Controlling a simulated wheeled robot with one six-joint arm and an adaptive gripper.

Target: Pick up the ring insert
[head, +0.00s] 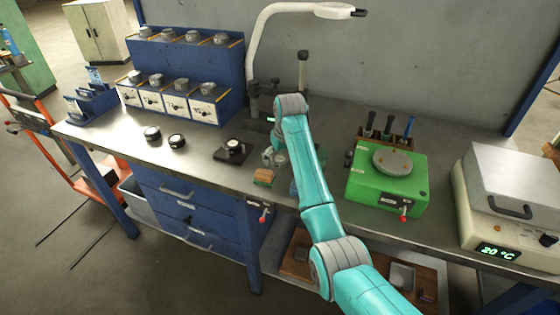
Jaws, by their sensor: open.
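I cannot tell for sure which thing is the ring insert. Two small round dark pieces with light tops, a left one (152,132) and a right one (176,140), lie on the bench left of centre. Another round piece (233,146) sits on a black square block (233,154) nearer the middle. Several round metal pieces stand on the two-tier blue rack (188,54) at the back left. My gripper (270,158) is open, low over the bench to the right of the black block and partly hidden by my own arm. I see nothing held in it.
A wooden-backed brush or block (264,177) lies at the bench's front edge below my gripper. A green fixture (388,182) with upright tools stands to the right, beside a heater box (512,185) reading 20 °C. A white curved lamp arm (262,40) rises behind. The left-centre benchtop has free room.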

